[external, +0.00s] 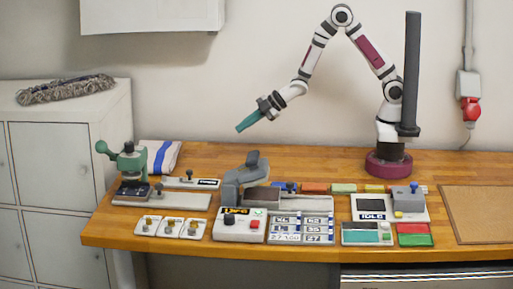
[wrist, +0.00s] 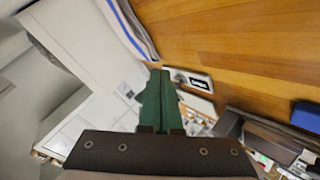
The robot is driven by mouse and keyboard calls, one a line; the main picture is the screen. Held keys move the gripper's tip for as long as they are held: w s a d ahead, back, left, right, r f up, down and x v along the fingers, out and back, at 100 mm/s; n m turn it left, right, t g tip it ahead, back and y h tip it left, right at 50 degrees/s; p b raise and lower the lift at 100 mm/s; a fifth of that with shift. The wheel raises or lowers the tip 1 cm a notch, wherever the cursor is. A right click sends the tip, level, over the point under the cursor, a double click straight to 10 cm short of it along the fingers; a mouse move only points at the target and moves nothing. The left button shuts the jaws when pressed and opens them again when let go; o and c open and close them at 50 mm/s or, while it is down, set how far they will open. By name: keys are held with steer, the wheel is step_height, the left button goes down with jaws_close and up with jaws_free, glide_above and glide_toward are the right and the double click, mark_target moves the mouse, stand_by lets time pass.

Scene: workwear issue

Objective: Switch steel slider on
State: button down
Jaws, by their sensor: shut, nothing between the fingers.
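My gripper (external: 246,124) has teal fingers pressed together with nothing between them. It is high above the back left part of the bench, pointing down and left. Its fingers also show in the wrist view (wrist: 158,95). A pale flat plate (external: 178,184) with a small upright knob and a dark-framed label lies on the bench, left of and below my gripper; it looks like the steel slider. Part of it shows just right of the fingertips in the wrist view (wrist: 197,81). Its on or off position is too small to read. My gripper is clear of it.
A green hand press (external: 130,165) stands left of the plate. A folded striped cloth (external: 160,155) lies behind. A grey machine (external: 244,180) stands to the right. Three small knobbed plates (external: 172,228) are in front. The bench's back strip is mostly clear.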

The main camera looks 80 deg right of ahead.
steer(key=a+f+n+y, duration=0.1)
steer(key=n, duration=0.1)
steer(key=w+a+f+n+t+y, duration=0.1)
steer(key=a+f+n, duration=0.1)
steer(key=w+a+f+n+t+y, duration=0.1)
steer(key=a+f+n, duration=0.1)
steer(key=shift+w+y, duration=0.2)
steer(key=shift+y, duration=0.2)
steer(key=a+f+n+y, duration=0.1)
steer(key=s+a+f+n+y, duration=0.1)
steer(key=n, duration=0.1)
steer(key=s+a+n+t+y, duration=0.1)
steer(key=a+n, duration=0.1)
steer(key=shift+s+a+f+y, duration=0.1)
steer(key=shift+s+f+y, duration=0.15)
steer(key=shift+f+y, duration=0.15)
steer(key=shift+s+a+n, duration=0.25)
steer(key=shift+n, duration=0.05)
steer(key=shift+w+y, duration=0.1)
steer(key=shift+y, duration=0.3)
steer(key=x, duration=0.9)
steer(key=shift+w+a+f, duration=0.1)
steer(key=shift+w+a, duration=0.15)
steer(key=shift+w, duration=0.05)
steer(key=w, duration=0.2)
steer(key=shift+w+d+f, duration=0.2)
steer(key=shift+w+f, duration=0.05)
steer(key=shift+w, duration=0.1)
steer(key=shift+w+d+f, duration=0.1)
steer(key=shift+w, duration=0.55)
